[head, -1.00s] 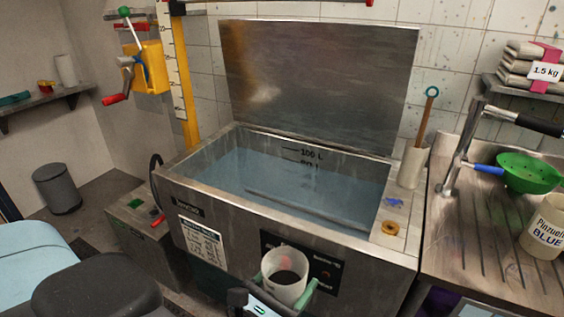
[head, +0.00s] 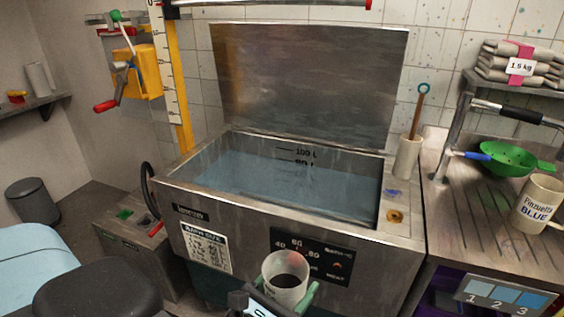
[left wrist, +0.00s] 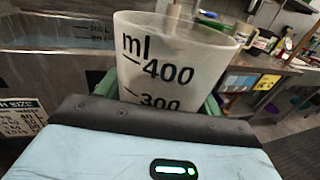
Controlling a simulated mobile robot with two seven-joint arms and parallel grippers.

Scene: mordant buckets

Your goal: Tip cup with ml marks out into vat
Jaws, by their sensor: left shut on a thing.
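The translucent white cup with ml marks (left wrist: 170,60) is held upright in my left gripper (head: 284,296), whose green fingers sit on either side of it. In the head view the cup (head: 286,263) has dark contents inside. It is in front of the vat's control panel, outside the vat. The steel vat (head: 190,172) stands behind it with its lid (head: 310,85) raised and bluish liquid inside, with 100 L and 80 L marks on the far wall. My right gripper is not in view.
Right of the vat, a drainboard (head: 500,235) carries a green strainer (head: 505,160) and a mug lettered BLUE (head: 538,205). A holder with a stick (head: 408,158) and a small orange-brown ring (head: 395,216) are on the vat's right ledge. The space above the liquid is open.

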